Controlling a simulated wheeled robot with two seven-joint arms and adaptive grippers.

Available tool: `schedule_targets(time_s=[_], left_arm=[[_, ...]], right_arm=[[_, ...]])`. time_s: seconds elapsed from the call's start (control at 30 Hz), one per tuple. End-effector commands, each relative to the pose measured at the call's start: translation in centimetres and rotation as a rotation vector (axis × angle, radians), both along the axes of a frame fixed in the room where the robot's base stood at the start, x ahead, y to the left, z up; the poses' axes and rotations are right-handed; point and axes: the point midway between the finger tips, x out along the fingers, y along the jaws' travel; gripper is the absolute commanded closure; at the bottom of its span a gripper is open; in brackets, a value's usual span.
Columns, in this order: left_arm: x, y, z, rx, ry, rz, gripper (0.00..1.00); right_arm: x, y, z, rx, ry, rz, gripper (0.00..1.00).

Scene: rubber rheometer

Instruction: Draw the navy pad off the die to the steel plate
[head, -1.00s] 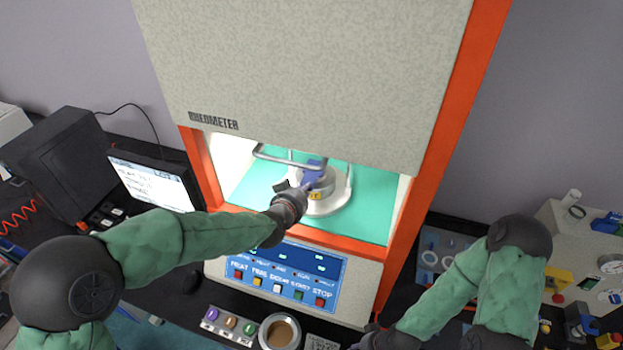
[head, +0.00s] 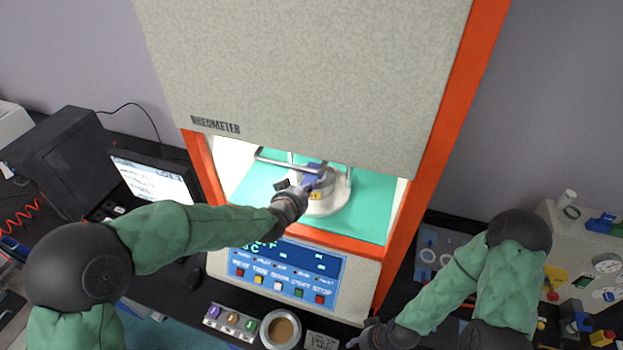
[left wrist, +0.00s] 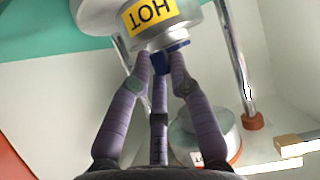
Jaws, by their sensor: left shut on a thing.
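The navy pad (left wrist: 172,60) shows between the fingertips of my left gripper (left wrist: 160,62) in the left wrist view, against the underside of the metal die (left wrist: 190,14) with its yellow HOT label. In the head view my left gripper (head: 312,184) reaches into the lit chamber at the front of the pale round die (head: 328,204). It is shut on the pad, most of which its fingers hide. My right gripper (head: 358,341) is low at the bottom edge, too small to tell its opening. I cannot pick out the steel plate for certain.
The rheometer's orange frame (head: 402,237) and grey hood (head: 310,80) enclose the chamber. A metal bar (head: 285,163) crosses above the die. Below stand the button panel (head: 283,275), a round metal-rimmed dish (head: 264,337) with brown contents and a small button box (head: 230,323).

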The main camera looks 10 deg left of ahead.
Motion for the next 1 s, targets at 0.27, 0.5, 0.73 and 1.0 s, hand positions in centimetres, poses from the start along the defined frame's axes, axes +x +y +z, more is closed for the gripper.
schedule_targets(time_s=[0.27, 0.5, 0.73, 1.0], left_arm=[[0.0, 0.0, 0.0, 0.000, 0.000, 0.000, 1.00], [0.0, 0.0, 0.7, 0.000, 0.000, 0.000, 1.00], [0.0, 0.0, 1.2, 0.000, 0.000, -0.001, 1.00], [-0.9, 0.2, 1.2, 0.001, 0.000, 0.000, 1.00]], right_arm=[[0.0, 0.0, 0.0, 0.000, 0.000, 0.000, 0.60], [0.0, 0.0, 0.6, 0.000, 0.000, 0.000, 0.60], [0.0, 0.0, 1.2, 0.000, 0.000, 0.000, 0.60], [0.0, 0.0, 1.1, 0.000, 0.000, 0.000, 0.60]])
